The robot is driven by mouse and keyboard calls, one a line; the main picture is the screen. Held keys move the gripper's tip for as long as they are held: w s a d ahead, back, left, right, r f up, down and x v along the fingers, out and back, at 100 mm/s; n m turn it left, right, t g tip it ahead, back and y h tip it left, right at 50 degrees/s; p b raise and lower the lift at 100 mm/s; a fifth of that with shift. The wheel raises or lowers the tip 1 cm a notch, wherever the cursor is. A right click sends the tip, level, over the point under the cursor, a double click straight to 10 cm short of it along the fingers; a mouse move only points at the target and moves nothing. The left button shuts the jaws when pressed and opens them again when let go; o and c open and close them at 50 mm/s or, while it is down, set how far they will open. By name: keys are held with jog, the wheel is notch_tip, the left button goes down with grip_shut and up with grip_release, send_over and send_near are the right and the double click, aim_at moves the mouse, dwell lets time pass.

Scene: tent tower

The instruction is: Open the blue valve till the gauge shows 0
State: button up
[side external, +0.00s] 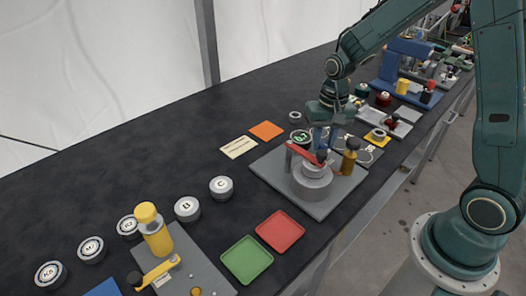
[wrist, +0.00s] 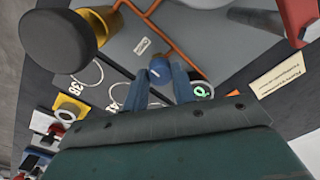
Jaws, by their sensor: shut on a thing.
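The blue valve (wrist: 159,71) shows in the wrist view as a small round blue knob on a grey plate (wrist: 195,42). My gripper (wrist: 160,80) has its two blue fingers on either side of this knob and is shut on it. In the side view my gripper (side external: 321,140) points down at the back of the grey plate (side external: 265,172); the fingers and the red lever hide most of the knob there.
On the same plate stand a grey cylinder (side external: 311,182), a red lever (side external: 303,153) and a brass post with a dark knob (side external: 350,156), all close to my gripper. An orange pipe (wrist: 152,28) runs near the valve. Green (side external: 246,260) and red (side external: 280,231) trays lie in front.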

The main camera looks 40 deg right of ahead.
aim_at(326, 143)
dwell(0.3)
jog(key=o, duration=1)
jog(key=shift+r, duration=0.1)
jog(key=r, duration=1.3)
jog(key=shift+s+d+r, duration=0.15)
jog(key=shift+d+r, duration=0.1)
jog(key=shift+r, duration=0.05)
jog(key=shift+s+a+r+n+t, duration=0.9)
jog(key=shift+s+n, duration=0.25)
jog(key=shift+s, duration=1.9)
jog(key=shift+s+a+r+n+t, duration=0.8)
jog(key=shift+s+r+n+t, duration=0.25)
jog(key=shift+s, duration=2.05)
jog(key=shift+s+a+r+n+t, duration=0.8)
jog(key=shift+s+n, duration=0.4)
jog(key=shift+s, duration=1.85)
